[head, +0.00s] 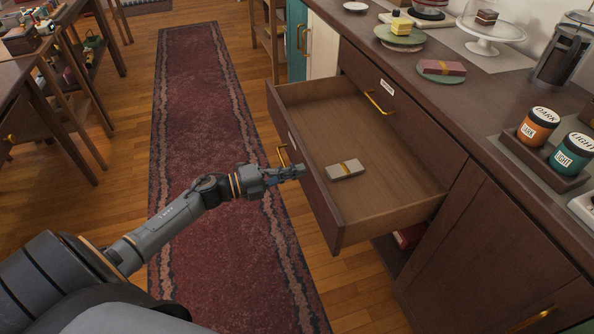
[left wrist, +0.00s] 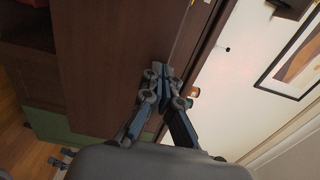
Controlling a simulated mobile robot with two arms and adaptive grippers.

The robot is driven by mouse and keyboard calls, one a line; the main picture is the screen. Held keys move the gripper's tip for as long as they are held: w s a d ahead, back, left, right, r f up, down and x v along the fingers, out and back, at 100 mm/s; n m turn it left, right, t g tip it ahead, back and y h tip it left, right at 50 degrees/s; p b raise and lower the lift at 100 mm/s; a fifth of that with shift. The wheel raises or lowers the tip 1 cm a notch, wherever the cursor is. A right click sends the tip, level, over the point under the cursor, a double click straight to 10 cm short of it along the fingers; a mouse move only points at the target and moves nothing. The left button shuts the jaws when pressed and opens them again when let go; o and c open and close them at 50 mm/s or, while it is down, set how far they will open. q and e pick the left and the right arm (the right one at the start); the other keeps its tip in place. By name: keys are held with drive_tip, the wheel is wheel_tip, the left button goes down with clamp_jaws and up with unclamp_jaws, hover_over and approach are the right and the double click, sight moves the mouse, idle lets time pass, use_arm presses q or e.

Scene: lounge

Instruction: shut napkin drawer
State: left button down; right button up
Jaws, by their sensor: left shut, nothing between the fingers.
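The napkin drawer (head: 385,178) is pulled well out of the dark wood counter in the head view. A grey bundle of napkins with a gold band (head: 345,170) lies inside on the drawer floor. My left gripper (head: 301,171) is shut and empty at the drawer's front panel, near its gold handle (head: 282,154); I cannot tell whether it touches. In the left wrist view the closed fingers (left wrist: 162,75) point at a dark brown wooden panel (left wrist: 105,60).
The countertop (head: 440,95) holds a green plate with a reddish bundle (head: 441,68), a cake stand (head: 490,30) and orange and teal jars. A closed drawer with a gold handle (head: 380,103) is in the counter face. A red runner rug (head: 200,120) leaves clear floor.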

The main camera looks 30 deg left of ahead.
use_arm(q)
drive_tip(key=shift+w+d, duration=0.25)
drive_tip(key=shift+w+d, duration=0.3)
drive_tip(key=shift+w, duration=0.1)
drive_tip(key=b+x, duration=0.4)
drive_tip(key=x, duration=1.9)
drive_tip(key=shift+b, duration=0.35)
use_arm(e)
drive_tip(key=w+v, duration=0.1)
drive_tip(key=v, duration=1.1)
drive_tip(key=shift+w+r+t, duration=0.3)
drive_tip(key=shift+r+t, duration=0.1)
drive_tip(key=shift+r, duration=0.15)
use_arm(q)
drive_tip(key=shift+w, duration=0.1)
use_arm(e)
drive_tip(key=shift+d, duration=0.15)
